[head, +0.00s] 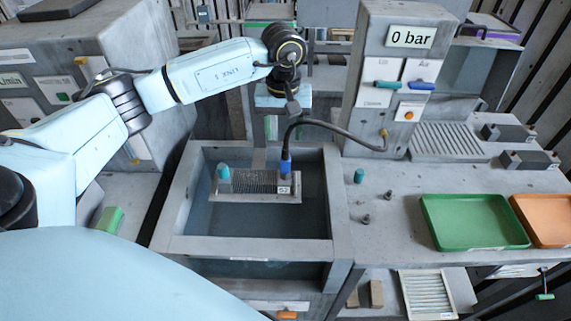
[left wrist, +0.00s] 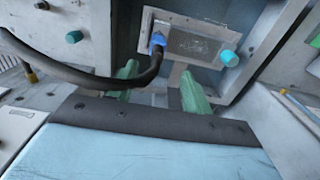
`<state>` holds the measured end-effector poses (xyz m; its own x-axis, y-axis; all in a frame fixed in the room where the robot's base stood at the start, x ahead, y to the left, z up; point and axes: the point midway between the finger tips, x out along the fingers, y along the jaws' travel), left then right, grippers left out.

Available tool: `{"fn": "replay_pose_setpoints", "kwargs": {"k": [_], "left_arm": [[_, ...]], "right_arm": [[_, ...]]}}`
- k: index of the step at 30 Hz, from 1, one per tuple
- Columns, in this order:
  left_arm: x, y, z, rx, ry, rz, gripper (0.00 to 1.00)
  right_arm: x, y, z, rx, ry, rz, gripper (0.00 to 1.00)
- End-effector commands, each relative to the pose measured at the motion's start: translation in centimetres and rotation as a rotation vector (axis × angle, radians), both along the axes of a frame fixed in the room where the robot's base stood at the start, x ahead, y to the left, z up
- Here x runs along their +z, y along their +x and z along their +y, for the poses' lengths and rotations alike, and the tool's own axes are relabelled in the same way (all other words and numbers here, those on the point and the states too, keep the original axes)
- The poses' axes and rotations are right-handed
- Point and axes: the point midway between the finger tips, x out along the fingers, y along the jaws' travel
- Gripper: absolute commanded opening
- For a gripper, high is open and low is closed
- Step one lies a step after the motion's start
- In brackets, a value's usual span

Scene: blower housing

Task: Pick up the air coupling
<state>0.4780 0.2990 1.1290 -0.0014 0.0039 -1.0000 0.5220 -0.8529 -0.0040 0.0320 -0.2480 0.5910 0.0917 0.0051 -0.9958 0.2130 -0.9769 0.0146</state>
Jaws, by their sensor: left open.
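The air coupling (head: 286,166) is a blue piece at the end of a black hose. It sits at the right end of the grey ribbed blower housing (head: 255,182), above the tank; whether it is locked on cannot be told. In the left wrist view the coupling (left wrist: 157,42) lies ahead, between the lines of the two green fingers. My left gripper (head: 284,128) is open, behind and above the coupling, and apart from it. In the left wrist view the hose crosses in front of the open left gripper (left wrist: 158,80). My right gripper is not in view.
The hose (head: 330,127) arches to a pillar (head: 398,65) reading "0 bar". A teal cap (head: 223,172) stands on the housing's left end. The tank's rim (head: 250,246) surrounds it. A loose teal cap (head: 359,175), small fittings, a green tray (head: 472,245) and an orange tray (head: 540,243) are on the right.

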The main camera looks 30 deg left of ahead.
Motion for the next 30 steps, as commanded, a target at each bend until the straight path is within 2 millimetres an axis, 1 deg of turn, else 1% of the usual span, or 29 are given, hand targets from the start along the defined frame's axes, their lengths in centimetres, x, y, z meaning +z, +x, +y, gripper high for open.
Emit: {"fn": "replay_pose_setpoints", "kwargs": {"k": [1,4,7,13,17,21,24,30], "left_arm": [[-1.1,-0.1,0.0,0.001,0.000,0.004,0.50],[-2.8,-0.1,-0.1,0.002,-0.002,0.003,0.50],[-3.9,-0.1,-0.1,0.000,-0.003,0.002,0.50],[-5.3,-0.1,-0.3,0.000,-0.004,0.002,0.50],[-7.2,-0.3,-0.7,0.001,-0.005,0.004,0.50],[-9.0,-0.2,-0.7,0.001,-0.004,0.001,0.50],[-9.6,-0.2,-0.7,0.002,-0.004,0.000,0.50],[-9.7,-0.1,-0.7,0.001,-0.004,-0.001,0.50]], "right_arm": [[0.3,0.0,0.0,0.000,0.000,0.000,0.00],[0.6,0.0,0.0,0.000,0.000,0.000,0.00],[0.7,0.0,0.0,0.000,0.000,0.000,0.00],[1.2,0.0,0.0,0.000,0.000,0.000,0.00],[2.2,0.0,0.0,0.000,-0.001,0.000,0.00],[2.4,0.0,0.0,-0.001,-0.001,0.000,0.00],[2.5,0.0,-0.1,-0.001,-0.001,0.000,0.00],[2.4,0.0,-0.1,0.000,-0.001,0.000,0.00]]}}
